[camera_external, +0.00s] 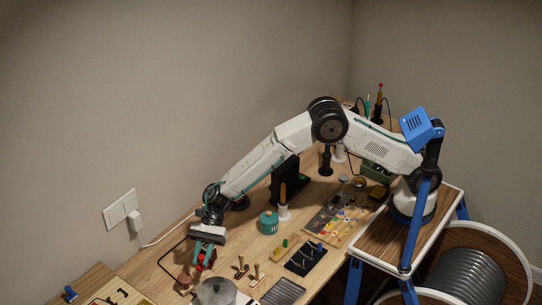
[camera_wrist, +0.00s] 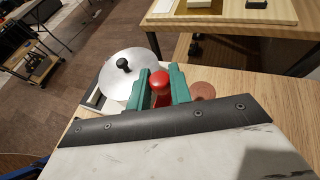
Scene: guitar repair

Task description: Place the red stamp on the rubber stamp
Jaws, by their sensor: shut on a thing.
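My gripper (camera_external: 205,246) is at the left end of the wooden workbench, pointing down. Its green fingers show in the wrist view (camera_wrist: 160,88), shut on the red stamp (camera_wrist: 159,82), which has a round red knob. The red stamp also shows in the external view (camera_external: 206,259), between the fingers and close to the bench top. Its lower part is hidden. Two small wooden-handled pieces (camera_external: 241,267) stand to the right of my gripper; I cannot tell whether one is the rubber stamp. A reddish-brown round piece (camera_wrist: 203,90) lies beside the right finger in the wrist view.
A silver lid with a black knob (camera_wrist: 124,66) is close to my gripper. A teal canister (camera_external: 269,222), a black block with pegs (camera_external: 306,258) and a tray of small parts (camera_external: 337,220) stand further right. A wall outlet (camera_external: 121,209) is at left.

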